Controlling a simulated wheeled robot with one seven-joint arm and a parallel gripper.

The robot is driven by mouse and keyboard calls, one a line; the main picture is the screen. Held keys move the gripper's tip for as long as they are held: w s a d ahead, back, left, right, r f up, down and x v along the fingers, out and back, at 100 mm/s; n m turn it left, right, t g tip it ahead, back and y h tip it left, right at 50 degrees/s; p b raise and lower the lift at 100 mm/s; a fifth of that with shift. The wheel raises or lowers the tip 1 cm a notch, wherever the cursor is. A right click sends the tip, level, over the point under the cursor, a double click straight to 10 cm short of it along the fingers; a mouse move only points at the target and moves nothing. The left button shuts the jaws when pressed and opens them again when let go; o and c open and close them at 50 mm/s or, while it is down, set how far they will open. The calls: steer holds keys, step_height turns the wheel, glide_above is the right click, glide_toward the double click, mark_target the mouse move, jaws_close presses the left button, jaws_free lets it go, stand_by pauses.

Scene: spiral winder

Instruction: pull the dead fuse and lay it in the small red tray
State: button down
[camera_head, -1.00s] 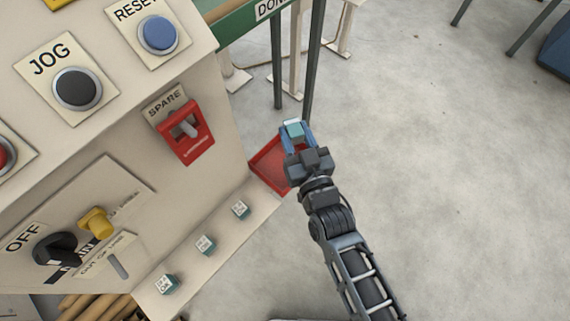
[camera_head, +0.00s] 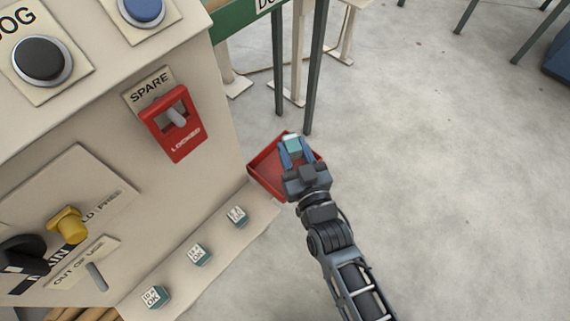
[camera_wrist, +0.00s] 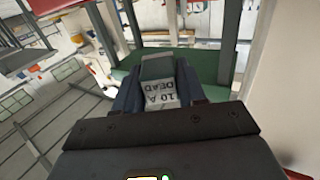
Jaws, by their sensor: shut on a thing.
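My gripper (camera_head: 293,150) is shut on the dead fuse (camera_head: 292,143), a small block with a teal part and a pale label. In the wrist view the fuse (camera_wrist: 160,92) sits between the blue fingers, and its label reads "10 A DEAD". The small red tray (camera_head: 264,176) is fixed beside the cabinet's lower right side. In the head view my gripper and the fuse overlap the tray, in front of its right part. I cannot tell how high the fuse is above the tray floor. My gripper hides part of the tray.
Several other fuses marked OK, such as this one (camera_head: 199,253), stand in a row on the cabinet's ledge. A red locked cover (camera_head: 179,125) marked SPARE and a yellow knob (camera_head: 68,223) stick out from the panel. Green-topped table legs (camera_head: 316,70) stand behind the tray.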

steer(key=c, duration=0.6)
jaws_free()
steer(key=shift+o, duration=0.2)
steer(key=v, duration=0.7)
steer(key=shift+s+p, duration=0.4)
steer(key=shift+p, duration=0.05)
steer(key=shift+d, duration=0.15)
